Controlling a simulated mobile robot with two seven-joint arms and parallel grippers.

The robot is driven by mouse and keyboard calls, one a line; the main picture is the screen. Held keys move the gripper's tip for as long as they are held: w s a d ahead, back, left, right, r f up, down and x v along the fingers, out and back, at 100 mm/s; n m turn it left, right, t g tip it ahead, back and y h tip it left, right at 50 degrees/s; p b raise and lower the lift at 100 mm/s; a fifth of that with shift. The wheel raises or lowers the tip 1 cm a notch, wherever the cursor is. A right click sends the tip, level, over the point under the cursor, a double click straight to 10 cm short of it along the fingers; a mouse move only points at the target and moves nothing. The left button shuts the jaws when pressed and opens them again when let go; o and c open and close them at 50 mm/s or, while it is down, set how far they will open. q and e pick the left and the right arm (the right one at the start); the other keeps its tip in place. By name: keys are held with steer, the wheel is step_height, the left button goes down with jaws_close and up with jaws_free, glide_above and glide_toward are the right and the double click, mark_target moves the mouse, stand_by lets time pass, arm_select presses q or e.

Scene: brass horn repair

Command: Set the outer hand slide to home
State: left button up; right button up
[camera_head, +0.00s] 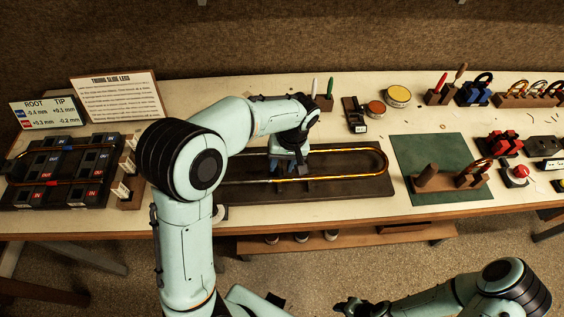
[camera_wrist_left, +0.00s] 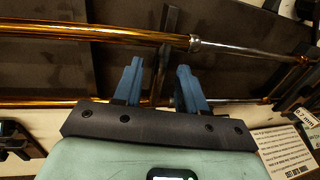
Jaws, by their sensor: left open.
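The outer hand slide (camera_head: 352,177) is a long U of brass-coloured tube lying on a dark rack (camera_head: 375,187), its bow at the right end. In the left wrist view, one slide tube (camera_wrist_left: 100,34) runs across the top and meets a silver collar and paler tube. The other tube passes behind my fingers.
A dark block fixture (camera_head: 75,172) with slide tubes stands at left, beside a root/tip readout (camera_head: 45,112) and a sign (camera_head: 117,96). Round tins (camera_head: 397,96) sit behind the rack. A green mat (camera_head: 433,151) with a wooden stand lies to its right.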

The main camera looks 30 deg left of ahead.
arm_select(q)
jaws_close()
steer(key=s+a+b, duration=0.1)
steer(key=s+a, duration=0.2)
steer(key=a, duration=0.1)
steer(key=s+a+b, duration=0.1)
steer(key=s+a, duration=0.1)
steer(key=a, duration=0.3)
steer(key=s+a+b, duration=0.1)
steer(key=s+a, duration=0.2)
steer(key=a, duration=0.2)
steer(key=shift+s+a, duration=0.1)
steer(key=shift+s, duration=0.25)
steer(key=shift+s+a, duration=0.2)
steer(key=shift+a, duration=0.1)
arm_select(e)
steer(key=s+f, duration=0.1)
steer(key=f, duration=0.1)
steer(key=s+f, duration=0.1)
steer(key=shift+s+f, duration=0.3)
steer(key=shift+f, duration=0.1)
arm_select(q)
jaws_free()
steer(key=shift+s+a, duration=0.1)
steer(key=shift+a, duration=0.05)
